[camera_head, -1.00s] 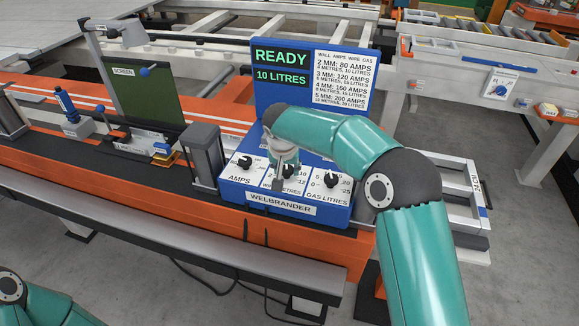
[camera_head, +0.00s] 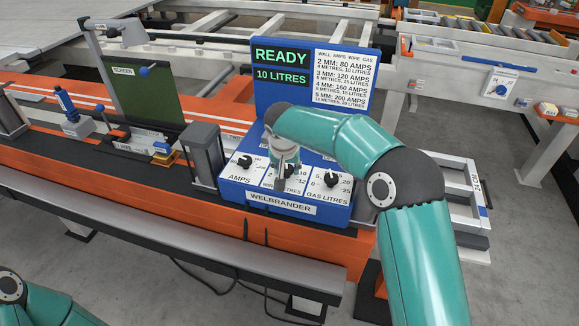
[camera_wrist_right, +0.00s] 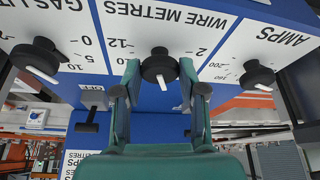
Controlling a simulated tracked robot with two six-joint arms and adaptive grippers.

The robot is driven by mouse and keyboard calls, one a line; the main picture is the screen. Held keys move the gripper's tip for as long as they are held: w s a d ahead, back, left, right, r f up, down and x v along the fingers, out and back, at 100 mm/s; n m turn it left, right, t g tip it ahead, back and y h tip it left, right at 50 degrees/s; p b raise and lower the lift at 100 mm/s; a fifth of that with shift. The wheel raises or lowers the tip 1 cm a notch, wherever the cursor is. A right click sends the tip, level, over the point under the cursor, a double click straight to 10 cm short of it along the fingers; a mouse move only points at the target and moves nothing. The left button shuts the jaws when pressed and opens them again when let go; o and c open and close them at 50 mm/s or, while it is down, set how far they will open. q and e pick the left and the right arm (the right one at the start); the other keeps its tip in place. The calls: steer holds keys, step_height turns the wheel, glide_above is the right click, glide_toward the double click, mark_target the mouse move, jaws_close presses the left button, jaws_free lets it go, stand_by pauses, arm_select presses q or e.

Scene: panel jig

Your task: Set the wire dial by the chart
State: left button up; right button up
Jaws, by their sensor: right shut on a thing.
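The blue welder panel (camera_head: 226,195) is labelled WELBRANDER and has three black dials. The wire dial (camera_wrist_right: 159,68) is in the middle, with its white pointer towards the bottom of the right wrist view, between the 2 and the 12. My right gripper (camera_wrist_right: 160,92) is shut on this dial, with one finger on each side. In the head view, my right gripper (camera_head: 284,172) hides the wire dial and part of its scale. The chart (camera_head: 342,80) stands on the back board, beside a display (camera_head: 281,66) reading READY and 10 LITRES. My left gripper is out of view.
The amps dial (camera_head: 246,161) is close on the left and the gas dial (camera_head: 331,180) close on the right. A dark grey post (camera_head: 204,155) stands left of the panel. In the right wrist view, a switch (camera_wrist_right: 93,97) marked OFF is beyond the dials.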

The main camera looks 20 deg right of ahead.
steer(key=shift+d+n, duration=0.1)
steer(key=shift+n, duration=0.4)
steer(key=shift+y, duration=0.3)
steer(key=shift+s+n+y, duration=0.1)
steer(key=shift+n+y, duration=0.2)
steer(key=shift+n, duration=0.6)
steer(key=n+y+p, duration=0.1)
steer(key=n, duration=0.2)
steer(key=shift+d, duration=0.15)
steer(key=shift+f+n+y+p, duration=0.1)
steer(key=shift+n+y+p, duration=0.3)
steer(key=shift+n+p, duration=0.3)
steer(key=o, duration=1.1)
